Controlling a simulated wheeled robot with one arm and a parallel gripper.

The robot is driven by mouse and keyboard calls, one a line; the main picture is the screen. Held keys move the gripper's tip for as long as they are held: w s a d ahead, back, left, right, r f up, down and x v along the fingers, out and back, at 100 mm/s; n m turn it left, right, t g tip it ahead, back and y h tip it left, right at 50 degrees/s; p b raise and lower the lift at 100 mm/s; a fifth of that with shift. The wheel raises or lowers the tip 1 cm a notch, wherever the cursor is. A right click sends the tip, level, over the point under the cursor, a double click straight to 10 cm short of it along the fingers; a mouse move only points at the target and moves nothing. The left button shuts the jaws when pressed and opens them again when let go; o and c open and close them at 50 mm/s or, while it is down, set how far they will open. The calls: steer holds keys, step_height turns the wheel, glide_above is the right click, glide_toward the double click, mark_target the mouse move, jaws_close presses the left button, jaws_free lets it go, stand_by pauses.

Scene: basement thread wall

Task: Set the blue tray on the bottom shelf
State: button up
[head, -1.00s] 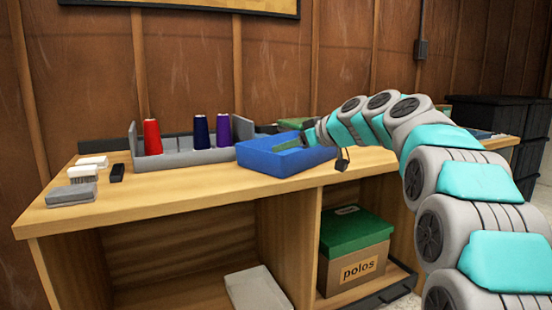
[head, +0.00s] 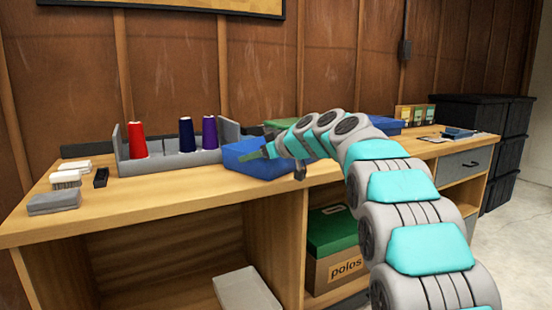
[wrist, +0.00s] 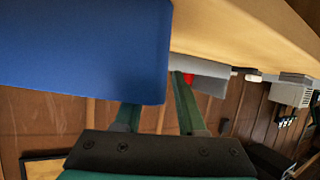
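The blue tray (head: 242,158) sits on the wooden bench top, just right of the grey spool rack. It also fills the upper left of the wrist view (wrist: 80,50). My gripper (head: 268,150) reaches over the tray from the right. In the wrist view my gripper's two green fingers (wrist: 155,100) stand apart with background between them. The left finger's tip is hidden behind the tray wall and the right finger is beside the tray's edge. The bottom shelf (head: 165,292) under the bench is partly in view.
A pale grey box (head: 245,290) stands low in the left bay. A green-lidded box marked polos (head: 335,268) stands in the right bay. The rack (head: 175,160) holds red, navy and purple spools. Black bins (head: 490,120) stand at the far right.

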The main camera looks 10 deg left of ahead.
jaws_close()
stand_by(1.2)
